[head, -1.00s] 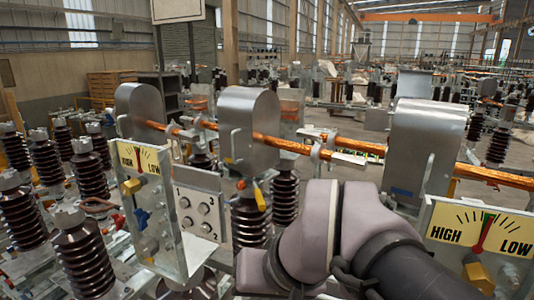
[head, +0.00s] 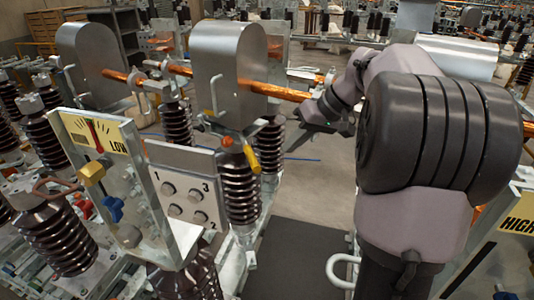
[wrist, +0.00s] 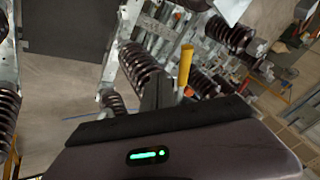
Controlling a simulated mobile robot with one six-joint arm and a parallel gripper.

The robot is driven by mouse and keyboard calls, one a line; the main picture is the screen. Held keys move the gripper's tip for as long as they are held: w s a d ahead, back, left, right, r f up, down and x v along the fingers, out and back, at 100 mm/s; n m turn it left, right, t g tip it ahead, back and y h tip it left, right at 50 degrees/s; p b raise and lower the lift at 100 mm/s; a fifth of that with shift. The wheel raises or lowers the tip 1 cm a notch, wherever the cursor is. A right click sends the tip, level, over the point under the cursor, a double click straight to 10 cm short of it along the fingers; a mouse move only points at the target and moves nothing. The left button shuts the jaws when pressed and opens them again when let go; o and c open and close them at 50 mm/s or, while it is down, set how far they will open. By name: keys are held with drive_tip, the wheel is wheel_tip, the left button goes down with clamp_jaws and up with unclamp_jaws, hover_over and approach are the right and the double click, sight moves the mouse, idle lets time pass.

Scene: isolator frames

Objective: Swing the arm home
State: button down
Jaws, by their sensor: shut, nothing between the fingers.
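My arm (head: 425,140) rises from the bottom right of the head view and bends away at its top. My gripper (head: 318,112) is partly seen beyond the wrist, close in the picture to the copper bar; I cannot tell the gap between them. In the wrist view its dark fingers (wrist: 158,92) are together and hold nothing. A green light glows on its housing.
Metal-hooded units (head: 228,75) and a copper bar (head: 280,92) stand left of my arm. A gauge panel (head: 103,143), a numbered plate (head: 187,187) and ribbed brown insulators (head: 240,183) are nearer. Grey floor (head: 305,180) shows between them and my arm.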

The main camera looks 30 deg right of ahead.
drive_tip(key=w+a+f+m+b, duration=0.1)
drive_tip(key=w+a, duration=0.3)
drive_tip(key=a, duration=0.3)
drive_tip(key=w+a+f+m+h+b, duration=0.1)
drive_tip(key=w+a, duration=0.3)
drive_tip(key=a, duration=0.4)
drive_tip(key=w+a+f+m+b, duration=0.1)
drive_tip(key=w+a+b, duration=0.1)
drive_tip(key=w+a, duration=0.2)
drive_tip(key=shift+a+t+h+b, duration=0.3)
drive_tip(key=shift+a+t+b, duration=0.1)
drive_tip(key=shift+a, duration=1.5)
drive_tip(key=shift+r, duration=0.1)
